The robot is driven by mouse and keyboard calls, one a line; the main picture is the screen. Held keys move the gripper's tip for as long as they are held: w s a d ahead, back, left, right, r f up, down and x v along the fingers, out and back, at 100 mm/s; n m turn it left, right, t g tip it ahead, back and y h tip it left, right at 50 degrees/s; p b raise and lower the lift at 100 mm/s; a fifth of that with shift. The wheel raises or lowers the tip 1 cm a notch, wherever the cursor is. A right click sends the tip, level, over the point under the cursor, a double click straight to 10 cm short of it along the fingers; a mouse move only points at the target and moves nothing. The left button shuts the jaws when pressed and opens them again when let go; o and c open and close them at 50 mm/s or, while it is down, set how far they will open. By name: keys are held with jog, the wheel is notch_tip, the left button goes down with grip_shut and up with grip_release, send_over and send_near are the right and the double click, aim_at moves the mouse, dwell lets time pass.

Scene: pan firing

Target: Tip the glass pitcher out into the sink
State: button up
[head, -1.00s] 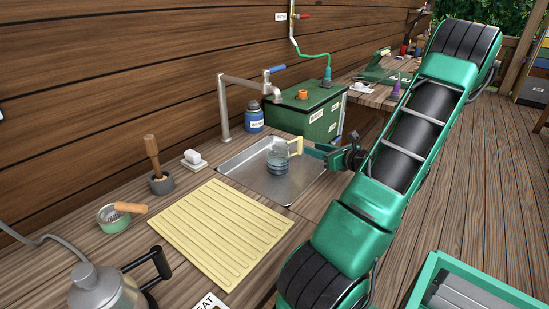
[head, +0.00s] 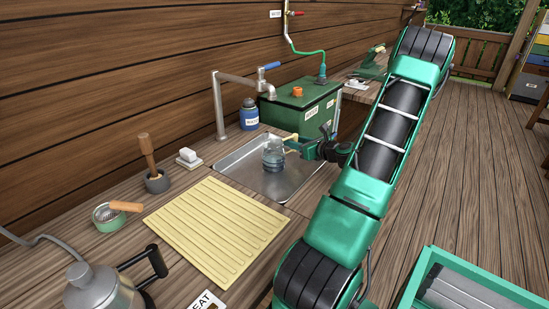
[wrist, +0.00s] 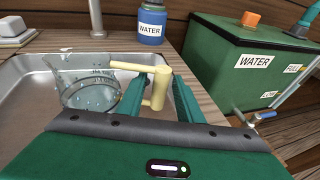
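The glass pitcher (head: 273,156) is clear, with bluish water inside and a pale yellow handle (wrist: 156,88). It looks roughly upright in the head view, over the steel sink basin (head: 237,168); I cannot tell whether it touches the bottom. In the wrist view the pitcher's glass body (wrist: 88,92) is left of the fingers, in front of the basin. The sink also shows there (wrist: 25,80).
A metal tap (head: 219,105) rises behind the sink. A blue water bottle (head: 249,115) and a green water tank (head: 301,112) stand behind it. A ridged yellow mat (head: 217,228) lies in front, left of my arm. A soap block (head: 188,157) is at the left.

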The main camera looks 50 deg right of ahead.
grip_shut()
jog(key=shift+r, duration=3.05)
